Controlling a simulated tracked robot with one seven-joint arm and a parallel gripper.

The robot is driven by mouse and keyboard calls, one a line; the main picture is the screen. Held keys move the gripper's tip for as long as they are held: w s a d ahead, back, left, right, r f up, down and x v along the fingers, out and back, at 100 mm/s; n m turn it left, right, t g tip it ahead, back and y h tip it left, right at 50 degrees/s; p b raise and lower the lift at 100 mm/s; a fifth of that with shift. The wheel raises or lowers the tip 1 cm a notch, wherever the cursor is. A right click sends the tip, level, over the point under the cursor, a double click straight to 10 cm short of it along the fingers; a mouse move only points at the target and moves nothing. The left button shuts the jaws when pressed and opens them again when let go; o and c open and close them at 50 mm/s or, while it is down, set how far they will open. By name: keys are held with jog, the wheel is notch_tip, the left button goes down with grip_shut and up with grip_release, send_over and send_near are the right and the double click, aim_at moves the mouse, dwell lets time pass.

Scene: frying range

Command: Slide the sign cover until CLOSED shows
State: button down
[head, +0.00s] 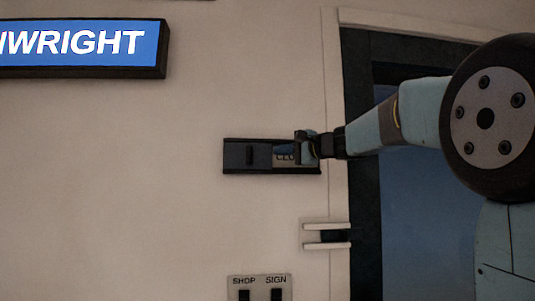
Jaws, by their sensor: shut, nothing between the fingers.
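The dark sign frame (235,172) is on the pale wall, left of the door frame. Its sliding cover (236,155), a dark panel with a small upright handle (250,153), sits over the left half. In the right half a lettered panel (284,158) shows letters that look like "CLO"; the rest is hidden behind my gripper. My gripper (302,147) is shut and empty. It is in front of the sign's right half, to the right of the cover's handle and apart from it. I cannot tell whether it touches the sign.
A doorway with a dark frame (361,200) is right of the sign, behind my arm. A white bracket (315,225) is below the sign. A lit blue sign (80,46) hangs upper left. The wall left of the cover is clear.

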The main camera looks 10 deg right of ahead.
jog(key=v, duration=0.6)
jog(key=shift+d, duration=0.15)
jog(key=shift+s+f, duration=0.1)
jog(key=shift+s, duration=0.1)
jog(key=s+a+f+n+g+h, duration=0.1)
jog(key=s+f+n+g+h, duration=0.15)
jog(key=s+f, duration=0.65)
jog(key=s+a+f+n+g+h, duration=0.25)
jog(key=s+f, duration=0.35)
jog(key=f, duration=0.6)
jog(key=s+d+f+n+g+h, duration=0.1)
jog(key=s+d+f+n+h, duration=0.1)
jog(key=s+f, duration=0.5)
jog(key=s+d+f+n+g+h, duration=0.1)
jog(key=s+d+f+n+h, duration=0.1)
jog(key=s+d+f+h, duration=0.2)
jog(key=s+f+h, duration=0.1)
jog(key=s+f, duration=0.2)
jog(key=f, duration=0.2)
jog(key=shift+d+f+g, duration=0.2)
jog(key=shift+f+g, duration=0.1)
jog(key=shift+f, duration=0.1)
